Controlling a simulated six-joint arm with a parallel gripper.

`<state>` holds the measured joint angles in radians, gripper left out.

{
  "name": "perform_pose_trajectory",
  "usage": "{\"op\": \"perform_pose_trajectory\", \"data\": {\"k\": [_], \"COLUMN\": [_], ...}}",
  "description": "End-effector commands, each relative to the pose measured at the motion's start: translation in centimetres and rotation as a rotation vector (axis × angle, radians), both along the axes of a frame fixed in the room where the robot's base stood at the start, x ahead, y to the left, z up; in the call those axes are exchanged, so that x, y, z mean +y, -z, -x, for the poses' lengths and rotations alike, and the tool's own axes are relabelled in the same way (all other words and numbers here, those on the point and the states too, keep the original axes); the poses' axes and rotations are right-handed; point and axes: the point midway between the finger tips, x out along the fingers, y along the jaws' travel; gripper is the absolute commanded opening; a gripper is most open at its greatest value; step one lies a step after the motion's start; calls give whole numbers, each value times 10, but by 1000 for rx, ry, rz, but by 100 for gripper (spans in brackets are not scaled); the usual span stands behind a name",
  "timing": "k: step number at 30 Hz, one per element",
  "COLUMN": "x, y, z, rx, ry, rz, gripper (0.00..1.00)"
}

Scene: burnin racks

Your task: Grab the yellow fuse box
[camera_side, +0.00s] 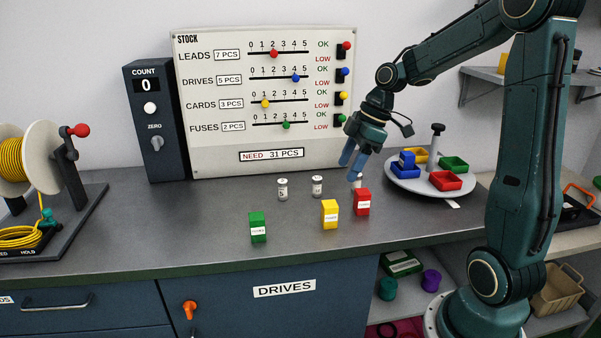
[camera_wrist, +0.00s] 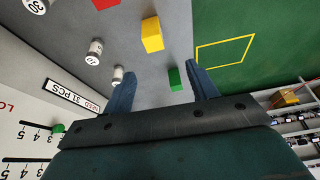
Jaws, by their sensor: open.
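The yellow fuse box (camera_side: 330,214) stands upright on the grey worktop, between a green box (camera_side: 258,227) and a red box (camera_side: 362,202). It also shows in the wrist view (camera_wrist: 152,36), up and a little left of the green box (camera_wrist: 175,79). My gripper (camera_side: 353,161) is open and empty, raised above the worktop, behind and above the yellow and red boxes in the side view. In the wrist view its two fingers (camera_wrist: 161,82) stand apart, with the yellow box beyond them, not between the jaws.
Small white labelled cylinders (camera_side: 283,189) stand behind the boxes. A turntable (camera_side: 410,184) with coloured trays, one holding a blue box, is at right. The stock board (camera_side: 350,110) rises at the back. A cable reel (camera_side: 40,150) stands at left. The front centre worktop is clear.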

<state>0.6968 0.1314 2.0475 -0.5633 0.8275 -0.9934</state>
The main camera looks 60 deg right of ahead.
Motion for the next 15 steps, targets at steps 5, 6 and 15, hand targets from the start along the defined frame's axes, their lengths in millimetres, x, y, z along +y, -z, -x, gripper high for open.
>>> {"op": "perform_pose_trajectory", "data": {"k": [5, 6, 15], "x": [-14, -15, -13], "y": [8, 9, 14], "z": [-3, -4, -5], "rx": [-12, -14, -14], "ry": [-35, -39, -40], "rz": [-13, -14, -16], "gripper": [58, 58, 58]}}
